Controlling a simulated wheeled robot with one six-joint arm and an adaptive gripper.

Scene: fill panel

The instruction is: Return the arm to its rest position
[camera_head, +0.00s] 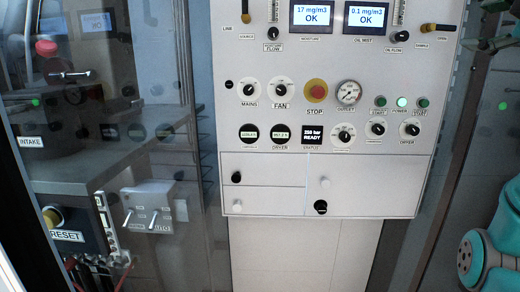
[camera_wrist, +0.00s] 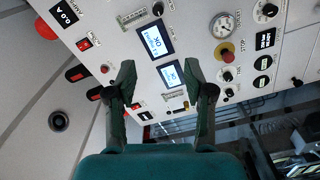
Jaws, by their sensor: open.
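My gripper (camera_wrist: 163,92) shows in the wrist view with its two dark green fingers spread apart. It is open and nothing is between the fingers. Beyond the fingers is the grey-white control panel (camera_wrist: 210,75), seen tilted. In the head view, part of my teal and grey arm (camera_head: 478,255) shows at the right edge. My gripper is not in the head view. The panel (camera_head: 250,60) stands upright in the middle of the head view.
The panel carries two lit displays (camera_head: 312,16) reading OK, a red stop button (camera_head: 316,91), a gauge (camera_head: 348,93) and several knobs. Drawers (camera_head: 262,170) are below. A glass door and machinery with a RESET label (camera_head: 67,236) stand at the left.

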